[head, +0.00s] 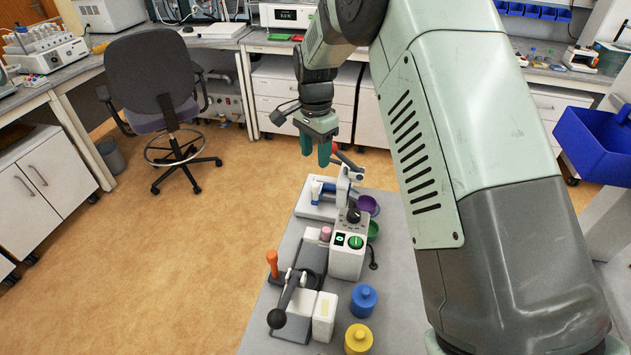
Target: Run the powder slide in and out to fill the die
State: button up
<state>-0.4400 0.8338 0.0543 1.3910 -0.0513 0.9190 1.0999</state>
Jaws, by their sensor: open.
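My gripper (317,158) hangs above the far end of the grey bench, its teal fingers pointing down and apart, with nothing seen between them. Below and to its right is a small white device (344,186) with a dark lever on top and a blue part (323,189) at its left, on a pale base. Nearer the camera stands another device with a black-ball lever (287,298) and an upright orange handle (272,261) at its left. I cannot tell for sure which part is the powder slide. The die opening and any powder in it are not visible.
A pink cylinder (325,233), white block (324,317), blue jar (363,300) and yellow jar (358,340) are nearby.

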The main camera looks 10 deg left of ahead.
aim_at(315, 184)
notch_tip(315, 184, down, 10)
jog(key=shift+r, duration=0.1)
dwell(0.4)
grip_shut()
